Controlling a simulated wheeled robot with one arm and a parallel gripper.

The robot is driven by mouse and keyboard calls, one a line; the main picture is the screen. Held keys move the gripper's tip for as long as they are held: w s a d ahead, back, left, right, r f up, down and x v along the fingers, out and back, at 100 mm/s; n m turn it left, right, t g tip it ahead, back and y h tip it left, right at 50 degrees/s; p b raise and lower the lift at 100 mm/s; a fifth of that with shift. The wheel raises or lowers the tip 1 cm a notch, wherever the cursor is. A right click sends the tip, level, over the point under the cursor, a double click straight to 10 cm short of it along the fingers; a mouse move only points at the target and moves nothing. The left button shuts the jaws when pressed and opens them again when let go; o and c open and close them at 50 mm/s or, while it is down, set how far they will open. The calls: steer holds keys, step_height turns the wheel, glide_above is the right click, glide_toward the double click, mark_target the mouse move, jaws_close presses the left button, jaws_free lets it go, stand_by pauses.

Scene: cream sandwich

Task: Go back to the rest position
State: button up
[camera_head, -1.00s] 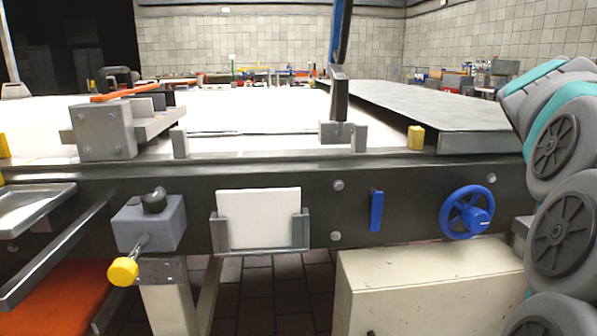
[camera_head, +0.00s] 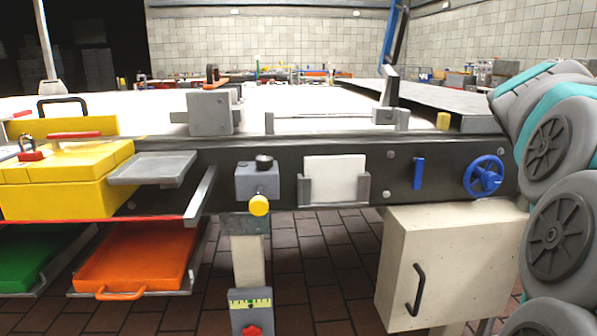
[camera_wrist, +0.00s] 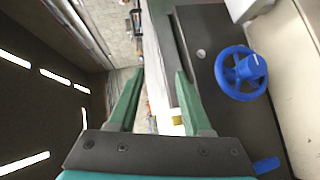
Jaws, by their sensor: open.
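My gripper (camera_wrist: 155,100) shows in the wrist view with its two green fingers spread apart and nothing between them. In that view a blue handwheel (camera_wrist: 241,73) on the dark machine side lies to the right of the fingers, apart from them. In the head view my arm fills the right edge, folded, and the gripper itself is out of that view. The same blue handwheel (camera_head: 483,176) is just left of my arm there.
A long machine table (camera_head: 300,106) spans the view. A cream cabinet (camera_head: 455,262) stands below it at right. A yellow box (camera_head: 60,185), an orange tray (camera_head: 135,255) and a green tray (camera_head: 30,258) are at left. Brick floor (camera_head: 320,245) is open under the table.

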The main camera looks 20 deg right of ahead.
steer(key=w+a+f+m+g+y, duration=0.1)
steer(key=w+a+f+y, duration=0.1)
steer(key=a+f, duration=0.55)
steer(key=w+a+f+y, duration=0.2)
steer(key=a+f+y, duration=0.1)
steer(key=a+f, duration=0.4)
steer(key=s+a+f+m+g+y, duration=0.1)
steer(key=s+a+f+y, duration=0.1)
steer(key=a+f, duration=0.45)
steer(key=s+a+f+g+y, duration=0.15)
steer(key=a+f, duration=0.25)
steer(key=a, duration=0.5)
steer(key=s+a+f+m+g+y, duration=0.1)
steer(key=s+a+f+g, duration=0.1)
steer(key=s+a+f, duration=0.3)
steer(key=s+a+f+g+y, duration=0.2)
steer(key=s+a+f, duration=0.2)
steer(key=s+a, duration=0.5)
steer(key=s+a+f+m+g+y+p, duration=0.1)
steer(key=s+a+f+g, duration=0.1)
steer(key=s+a+f, duration=0.3)
steer(key=s+a, duration=0.1)
steer(key=s, duration=0.3)
steer(key=shift+s+a+f+m+g, duration=0.3)
steer(key=shift+s+a+f+g, duration=0.05)
steer(key=shift+s+a, duration=0.05)
steer(key=shift+y, duration=0.25)
